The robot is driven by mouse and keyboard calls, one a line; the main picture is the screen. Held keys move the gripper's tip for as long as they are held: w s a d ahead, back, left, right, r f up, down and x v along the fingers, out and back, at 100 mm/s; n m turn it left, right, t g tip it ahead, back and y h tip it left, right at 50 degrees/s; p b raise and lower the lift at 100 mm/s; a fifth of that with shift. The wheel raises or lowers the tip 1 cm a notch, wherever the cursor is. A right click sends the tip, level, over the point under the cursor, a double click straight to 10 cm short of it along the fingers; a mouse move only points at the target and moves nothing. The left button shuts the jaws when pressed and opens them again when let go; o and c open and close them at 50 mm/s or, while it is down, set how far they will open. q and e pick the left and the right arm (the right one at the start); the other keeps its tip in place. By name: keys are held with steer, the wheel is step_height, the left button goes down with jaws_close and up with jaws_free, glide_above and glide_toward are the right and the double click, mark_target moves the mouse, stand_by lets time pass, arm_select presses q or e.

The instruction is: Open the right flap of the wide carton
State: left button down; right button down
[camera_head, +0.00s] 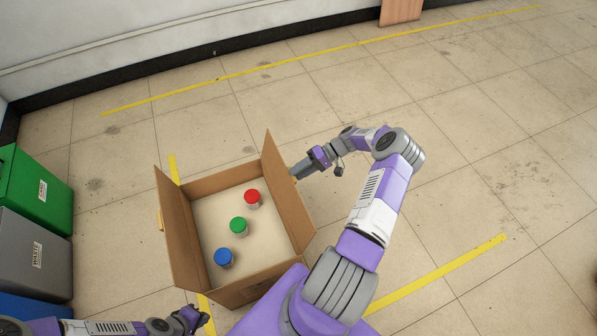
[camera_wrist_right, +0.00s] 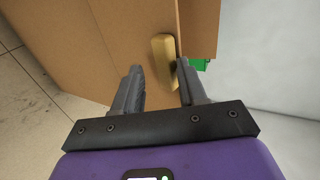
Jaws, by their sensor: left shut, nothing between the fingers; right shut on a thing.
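The wide carton (camera_head: 240,293) stands open on the floor, seen from above. Its right flap (camera_head: 287,195) stands up, tilted slightly outward. Its left flap (camera_head: 176,225) also stands up. My right gripper (camera_head: 297,172) is at the outer side of the right flap, near its far end. In the right wrist view, a tan handle (camera_wrist_right: 164,58) on the cardboard lies between the fingers of that gripper (camera_wrist_right: 160,75), which is shut on it. The exact contact is partly hidden. My left gripper (camera_head: 203,318) is shut and empty, low beside the carton's near left corner.
Inside the carton stand a red-topped jar (camera_head: 252,198), a green-topped jar (camera_head: 238,227) and a blue-topped jar (camera_head: 223,258). Green (camera_head: 40,190) and grey (camera_head: 35,255) bins stand at the left.

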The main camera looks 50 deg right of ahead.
steer(key=shift+s+a+f, duration=0.1)
steer(key=shift+s+f, duration=0.05)
steer(key=shift+f, duration=0.45)
steer(key=shift+s+a+f, duration=0.1)
steer(key=shift+s+f, duration=0.05)
steer(key=shift+f, duration=0.4)
steer(key=c, duration=0.9)
jaws_free()
steer(key=shift+w+f, duration=0.1)
steer(key=shift+o, duration=1)
steer(key=shift+w, duration=0.1)
steer(key=shift+d, duration=0.1)
steer(key=shift+c, duration=0.5)
steer(key=shift+s+d, duration=0.2)
steer(key=shift+c, duration=0.2)
steer(key=v, duration=0.2)
steer(key=p+v, duration=0.1)
steer(key=v, duration=0.2)
steer(key=r+v, duration=0.1)
steer(key=v, duration=0.1)
steer(key=shift+w+d+r+p, duration=0.1)
steer(key=shift+w+r+p, duration=0.1)
steer(key=shift+p, duration=0.1)
steer(key=shift+c, duration=0.4)
steer(key=shift+c, duration=0.3)
